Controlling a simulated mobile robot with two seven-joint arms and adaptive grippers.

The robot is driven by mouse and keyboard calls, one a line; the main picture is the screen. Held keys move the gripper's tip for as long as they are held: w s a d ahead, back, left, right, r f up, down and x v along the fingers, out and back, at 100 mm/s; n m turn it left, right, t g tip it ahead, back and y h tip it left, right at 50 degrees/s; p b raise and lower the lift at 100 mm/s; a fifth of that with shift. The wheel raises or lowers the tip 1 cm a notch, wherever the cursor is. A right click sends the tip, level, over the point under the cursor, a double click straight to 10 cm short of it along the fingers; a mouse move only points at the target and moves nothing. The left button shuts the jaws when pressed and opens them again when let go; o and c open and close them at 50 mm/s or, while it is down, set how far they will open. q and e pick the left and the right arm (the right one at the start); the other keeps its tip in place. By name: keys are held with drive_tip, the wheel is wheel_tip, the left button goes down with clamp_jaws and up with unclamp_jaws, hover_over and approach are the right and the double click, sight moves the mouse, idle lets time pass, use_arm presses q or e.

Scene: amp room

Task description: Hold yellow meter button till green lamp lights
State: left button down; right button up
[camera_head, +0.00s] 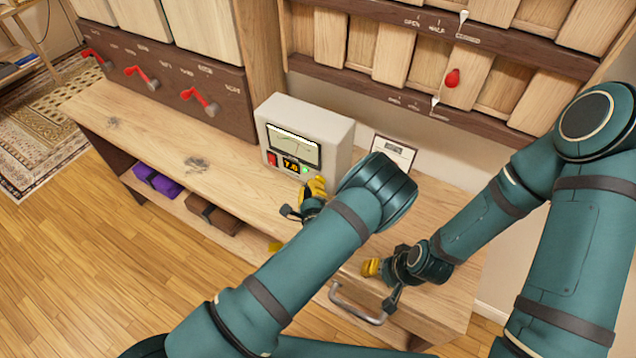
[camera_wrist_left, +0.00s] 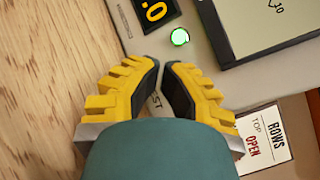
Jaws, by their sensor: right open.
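The off-white meter box (camera_head: 330,122) stands on the wooden counter, with a dial window, a red switch and an amber display. Its green lamp (camera_head: 304,170) is lit; it also glows in the left wrist view (camera_wrist_left: 180,37). My left gripper (camera_head: 316,184) is at the meter's lower front, just below the lamp. In the left wrist view its yellow fingertips (camera_wrist_left: 163,66) are close together with a narrow gap, over a partly covered label. The yellow button cannot be made out; the fingers hide that area. My right gripper (camera_head: 371,267) is open and empty over the counter's right part.
A small sign (camera_head: 395,152) stands right of the meter. Red levers (camera_head: 200,101) line the dark panel at left. A metal handle (camera_head: 357,305) is on the counter's front edge. The counter's left part is mostly clear.

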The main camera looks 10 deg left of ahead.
use_arm(q)
drive_tip(key=shift+s, duration=0.1)
idle(0.4)
drive_tip(key=shift+s+a+p, duration=0.35)
drive_tip(key=shift+s+p, duration=0.05)
drive_tip(key=shift+s, duration=0.35)
use_arm(e)
drive_tip(key=shift+r, duration=0.35)
use_arm(q)
drive_tip(key=shift+s+a+p, duration=0.25)
drive_tip(key=shift+s+a, duration=0.05)
drive_tip(key=shift+s, duration=0.35)
drive_tip(key=shift+s+a+p, duration=0.25)
drive_tip(key=shift+s, duration=0.35)
use_arm(e)
drive_tip(key=shift+r, duration=0.5)
use_arm(q)
drive_tip(key=shift+s+a, duration=0.2)
drive_tip(key=shift+s, duration=0.35)
drive_tip(key=shift+s+a, duration=0.2)
drive_tip(key=shift+s, duration=0.35)
use_arm(e)
drive_tip(key=shift+r, duration=0.25)
drive_tip(key=shift+w, duration=0.1)
